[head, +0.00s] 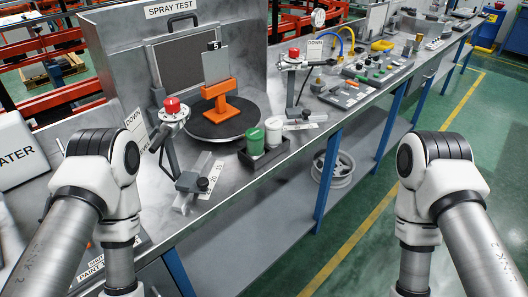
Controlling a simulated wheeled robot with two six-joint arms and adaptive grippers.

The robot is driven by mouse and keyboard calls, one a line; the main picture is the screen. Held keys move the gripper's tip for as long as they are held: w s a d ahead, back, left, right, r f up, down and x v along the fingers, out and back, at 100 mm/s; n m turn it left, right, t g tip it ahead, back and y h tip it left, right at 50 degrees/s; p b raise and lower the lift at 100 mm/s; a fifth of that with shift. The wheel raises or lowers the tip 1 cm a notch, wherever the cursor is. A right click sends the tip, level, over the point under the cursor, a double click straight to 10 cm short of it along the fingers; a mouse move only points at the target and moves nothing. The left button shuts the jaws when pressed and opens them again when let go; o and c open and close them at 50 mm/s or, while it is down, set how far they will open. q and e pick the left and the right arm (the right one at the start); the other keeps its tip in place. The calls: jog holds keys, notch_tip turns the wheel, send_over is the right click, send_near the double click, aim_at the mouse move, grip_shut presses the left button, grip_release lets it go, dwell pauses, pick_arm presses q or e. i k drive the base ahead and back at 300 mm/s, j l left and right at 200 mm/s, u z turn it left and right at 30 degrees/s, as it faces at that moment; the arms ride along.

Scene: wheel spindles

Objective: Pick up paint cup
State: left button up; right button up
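Two small cups stand side by side in a dark holder (266,160) near the front edge of the metal bench. One cup (255,142) has a green top; the other cup (274,131) looks white with green below. I cannot read a label on either, so I cannot tell which is the paint cup. Neither gripper is in view. My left arm comes in at the left and bends down past the bottom edge. My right arm does the same at the right, over the floor. Both arms are apart from the cups.
Behind the cups, an orange stand (221,101) holds a grey plate numbered 5 on a round dark turntable (222,130). A red-button post (171,109) and a small clamp-like fixture (193,186) stand left. A wheel rim (334,169) lies on the lower shelf.

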aim_at(255, 137)
jog(key=u, duration=0.35)
jog(key=i+l+u, duration=0.1)
jog(key=l+u, duration=0.7)
jog(key=u, duration=0.15)
jog(key=l+u, duration=0.5)
